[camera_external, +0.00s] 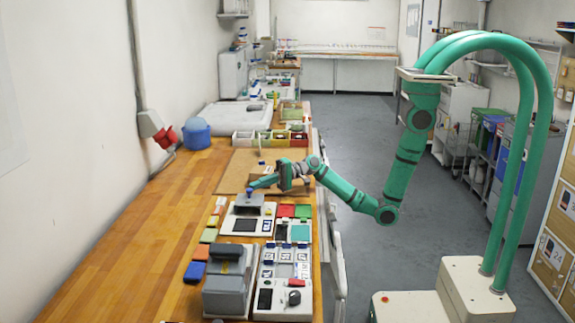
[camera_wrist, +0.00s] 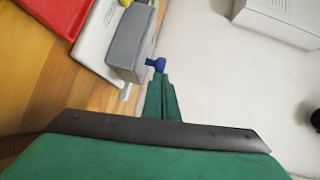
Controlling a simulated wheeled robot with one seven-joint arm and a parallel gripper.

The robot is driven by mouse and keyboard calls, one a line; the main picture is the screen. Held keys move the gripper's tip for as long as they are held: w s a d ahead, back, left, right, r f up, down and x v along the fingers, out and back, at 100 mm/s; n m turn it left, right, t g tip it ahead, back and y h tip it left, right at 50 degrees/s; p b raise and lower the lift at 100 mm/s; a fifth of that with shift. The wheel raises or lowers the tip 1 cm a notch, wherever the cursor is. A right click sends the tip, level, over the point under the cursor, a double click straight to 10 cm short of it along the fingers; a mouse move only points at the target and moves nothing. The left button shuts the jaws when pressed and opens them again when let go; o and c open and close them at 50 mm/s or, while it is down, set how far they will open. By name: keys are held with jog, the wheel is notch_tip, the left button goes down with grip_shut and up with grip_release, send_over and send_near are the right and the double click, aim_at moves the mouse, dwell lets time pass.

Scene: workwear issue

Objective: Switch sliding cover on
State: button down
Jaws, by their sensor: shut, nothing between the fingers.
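A white bench device (camera_external: 233,228) with a dark panel stands near the front of the wooden bench. A grey block-shaped part (camera_external: 262,206) sits at its back; a grey block (camera_wrist: 129,45) also shows in the wrist view, left of my fingers. I cannot tell surely which part is the sliding cover. My gripper (camera_external: 256,185) is shut and empty, its green fingers reaching to the back of the device. A small blue part (camera_wrist: 155,63) shows right at the fingertips, beside the grey block. Whether the fingers touch it is unclear.
A grey machine (camera_external: 226,283) and a white panel with switches (camera_external: 285,285) stand in front. Coloured blocks (camera_external: 200,252) line the left side. A brown board (camera_external: 232,172) and a tray of coloured bins (camera_external: 270,138) lie behind.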

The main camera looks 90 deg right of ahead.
aim_at(257, 203)
jog(key=a, duration=1.2)
jog(key=shift+s+a+r, duration=0.1)
jog(key=shift+a, duration=0.05)
jog(key=shift+d, duration=0.5)
jog(key=d, duration=0.3)
jog(key=shift+s+d+r, duration=0.1)
jog(key=shift+s+r, duration=0.1)
jog(key=v, duration=1)
jog(key=shift+d, duration=0.2)
